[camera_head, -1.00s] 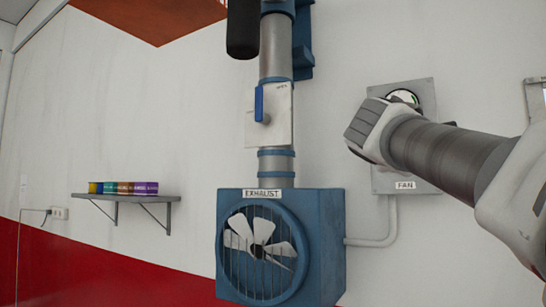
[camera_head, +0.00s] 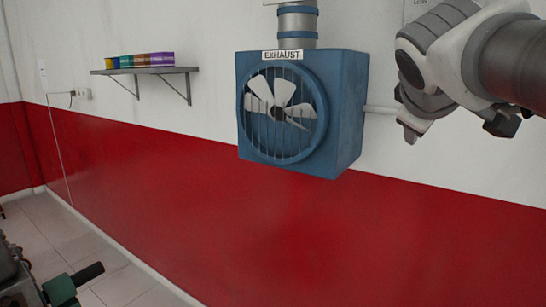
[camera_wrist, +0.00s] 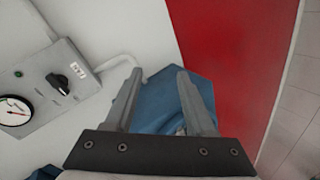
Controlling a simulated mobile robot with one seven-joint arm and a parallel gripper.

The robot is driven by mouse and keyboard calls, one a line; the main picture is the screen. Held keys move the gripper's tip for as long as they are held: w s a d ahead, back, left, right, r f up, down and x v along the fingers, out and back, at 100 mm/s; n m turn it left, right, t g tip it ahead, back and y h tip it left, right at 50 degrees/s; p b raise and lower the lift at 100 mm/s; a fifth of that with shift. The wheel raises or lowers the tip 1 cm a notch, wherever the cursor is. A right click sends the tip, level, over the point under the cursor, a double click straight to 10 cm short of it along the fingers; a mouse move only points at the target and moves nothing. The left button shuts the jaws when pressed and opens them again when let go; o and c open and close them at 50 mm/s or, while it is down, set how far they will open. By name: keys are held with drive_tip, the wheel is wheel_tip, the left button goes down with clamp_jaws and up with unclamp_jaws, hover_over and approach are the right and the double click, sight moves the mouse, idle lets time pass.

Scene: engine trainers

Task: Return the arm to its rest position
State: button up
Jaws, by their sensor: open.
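My arm (camera_head: 515,60) reaches in from the upper right of the head view. My gripper (camera_head: 411,132) hangs in front of the wall, right of the blue exhaust box, with its fingers pointing down. In the wrist view my gripper (camera_wrist: 160,74) has its two fingers spread apart with nothing held between them. The blue box (camera_wrist: 165,100) shows beyond the fingers, and I see no contact with it.
The exhaust fan box (camera_head: 345,115) juts from the wall. A shelf (camera_head: 150,70) with small coloured boxes is at left. The fan panel (camera_wrist: 55,85) has a black knob and a dial. Green and black equipment (camera_head: 65,285) stands at lower left.

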drive_tip(key=s+a+f+m+g+y, duration=0.2)
drive_tip(key=s+f, duration=0.3)
drive_tip(key=f, duration=0.3)
drive_tip(key=s+a+f+m+g+y, duration=0.1)
drive_tip(key=s+a+f, duration=0.3)
drive_tip(key=f, duration=0.5)
drive_tip(key=s+a+f+m+g+y, duration=0.2)
drive_tip(key=s+a+f+m+y, duration=0.1)
drive_tip(key=s+f, duration=0.5)
drive_tip(key=shift+a+f+m+g, duration=0.3)
drive_tip(key=shift+a+f+m, duration=0.1)
drive_tip(key=shift+f, duration=0.2)
drive_tip(key=shift+o, duration=0.2)
